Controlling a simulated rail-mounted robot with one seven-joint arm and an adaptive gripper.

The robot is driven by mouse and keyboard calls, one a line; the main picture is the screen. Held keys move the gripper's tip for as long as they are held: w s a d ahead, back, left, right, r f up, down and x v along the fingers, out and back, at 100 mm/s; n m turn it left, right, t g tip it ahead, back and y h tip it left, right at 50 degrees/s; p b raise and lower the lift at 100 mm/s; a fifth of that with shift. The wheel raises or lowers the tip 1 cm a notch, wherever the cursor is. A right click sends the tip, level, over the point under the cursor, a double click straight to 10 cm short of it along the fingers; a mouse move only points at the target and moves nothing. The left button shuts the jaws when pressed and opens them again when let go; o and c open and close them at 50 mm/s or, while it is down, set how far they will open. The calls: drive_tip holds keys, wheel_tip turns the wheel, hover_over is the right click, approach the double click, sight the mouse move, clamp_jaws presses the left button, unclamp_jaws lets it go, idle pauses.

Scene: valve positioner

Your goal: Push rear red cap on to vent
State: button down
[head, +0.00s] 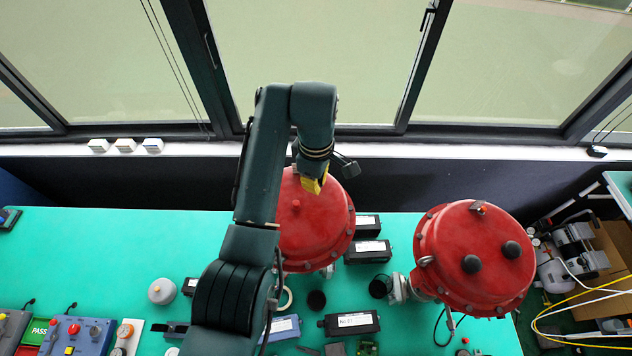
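Two large round red housings stand on the green bench, one at the middle (318,240) and one at the right (448,250). A small red cap-like knob (295,203) shows on top of the middle housing. My gripper (314,184), with yellow fingers, is over the rear part of the middle housing, just behind and right of this knob. My wrist and arm hide part of that housing, and any cap or vent under the fingers is hidden. I cannot tell whether the fingers touch the housing or hold anything.
Black boxes (367,252) stand between the housings, with another labelled box (351,323) in front. Control boxes (78,334) and a round grey pot (161,291) stand at the left. The bench's back left (120,240) is clear. Windows and a sill (420,148) lie behind.

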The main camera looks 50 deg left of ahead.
drive_tip(key=shift+r, duration=0.1)
drive_tip(key=shift+r, duration=1.9)
